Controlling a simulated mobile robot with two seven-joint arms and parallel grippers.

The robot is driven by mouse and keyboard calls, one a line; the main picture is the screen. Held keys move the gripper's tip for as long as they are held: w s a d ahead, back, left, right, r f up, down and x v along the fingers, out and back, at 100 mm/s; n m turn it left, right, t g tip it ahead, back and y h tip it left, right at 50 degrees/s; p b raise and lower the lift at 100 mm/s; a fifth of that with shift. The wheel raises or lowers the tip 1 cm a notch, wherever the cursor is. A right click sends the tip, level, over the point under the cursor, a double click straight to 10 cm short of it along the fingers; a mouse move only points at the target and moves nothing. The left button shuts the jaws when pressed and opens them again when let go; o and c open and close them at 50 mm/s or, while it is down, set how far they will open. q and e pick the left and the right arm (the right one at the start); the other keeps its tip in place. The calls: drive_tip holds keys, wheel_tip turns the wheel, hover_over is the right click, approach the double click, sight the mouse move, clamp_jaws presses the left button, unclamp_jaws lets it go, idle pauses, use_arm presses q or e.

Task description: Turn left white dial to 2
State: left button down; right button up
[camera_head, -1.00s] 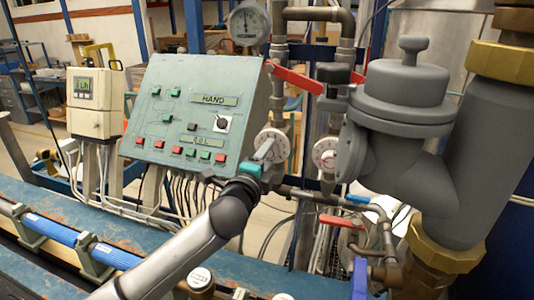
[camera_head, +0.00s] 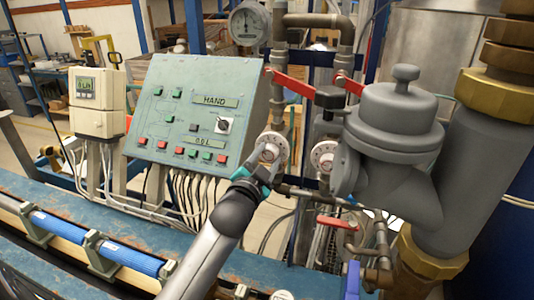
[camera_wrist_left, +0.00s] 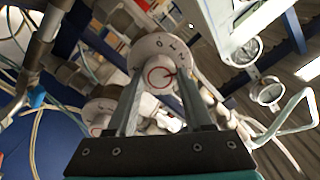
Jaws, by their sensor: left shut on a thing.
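The left white dial (camera_head: 272,141) sits on a pipe just right of the green control panel. In the left wrist view the dial (camera_wrist_left: 160,47) shows a numbered white rim and a red ring on its face. My left gripper (camera_head: 264,160) reaches it from below. In the left wrist view my gripper's fingers (camera_wrist_left: 160,82) stand on both sides of the dial's middle, shut on it. The fingers hide part of its face, and I cannot read its setting for sure. My right gripper is not in view.
A second white dial (camera_head: 324,156) is close on the right, beside a large grey valve body (camera_head: 395,130). Red lever handles (camera_head: 292,83) hang above the dials. The control panel (camera_head: 190,110) is close on the left. Pipes and cables crowd the space below.

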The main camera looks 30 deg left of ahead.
use_arm(q)
drive_tip(key=shift+n+p, duration=0.55)
drive_tip(key=shift+n, duration=0.75)
drive_tip(key=shift+c, duration=1.4)
unclamp_jaws()
drive_tip(key=b+v, duration=0.2)
drive_tip(key=v, duration=1.3)
drive_tip(key=shift+s+d, duration=0.15)
